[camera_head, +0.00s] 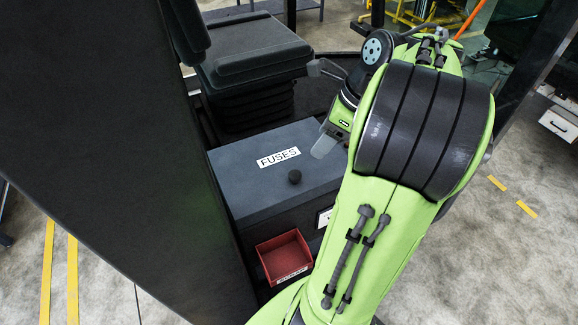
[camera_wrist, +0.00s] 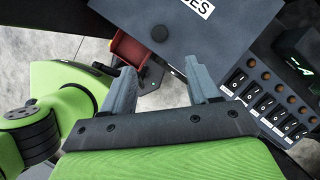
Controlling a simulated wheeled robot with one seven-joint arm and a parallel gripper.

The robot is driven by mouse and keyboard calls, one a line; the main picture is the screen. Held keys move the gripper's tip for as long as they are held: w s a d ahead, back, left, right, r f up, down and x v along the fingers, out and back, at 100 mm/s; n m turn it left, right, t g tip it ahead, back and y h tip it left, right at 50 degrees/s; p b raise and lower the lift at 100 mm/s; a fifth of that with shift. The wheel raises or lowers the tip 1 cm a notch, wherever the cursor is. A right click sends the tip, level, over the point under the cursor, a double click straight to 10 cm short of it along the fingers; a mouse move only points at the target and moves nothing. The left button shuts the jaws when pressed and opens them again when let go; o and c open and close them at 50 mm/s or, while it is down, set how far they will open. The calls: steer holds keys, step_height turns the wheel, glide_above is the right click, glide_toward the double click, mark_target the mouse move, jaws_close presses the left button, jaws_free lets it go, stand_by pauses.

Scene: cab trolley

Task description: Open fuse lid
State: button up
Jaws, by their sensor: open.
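The fuse lid (camera_head: 240,170) is a dark grey flat panel with a white FUSES label (camera_head: 278,157), and it lies shut on its box. My gripper (camera_head: 317,108) is open and empty, above and to the right of the lid in the head view.
A red open bin (camera_head: 284,258) sits below the box front. A black seat (camera_head: 250,50) stands behind the box. A tall dark panel (camera_head: 110,150) borders the left. A switch panel (camera_wrist: 270,100) with several rocker switches lies right of the lid in the wrist view.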

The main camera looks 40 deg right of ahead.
mark_target(295, 174)
steer(key=b+x, duration=0.5)
steer(key=x, duration=0.8)
steer(key=shift+w+a+f, duration=0.1)
steer(key=shift+f, duration=0.3)
steer(key=shift+w+f, duration=0.1)
steer(key=shift+w, duration=0.15)
steer(key=shift+s, duration=0.1)
jaws_close()
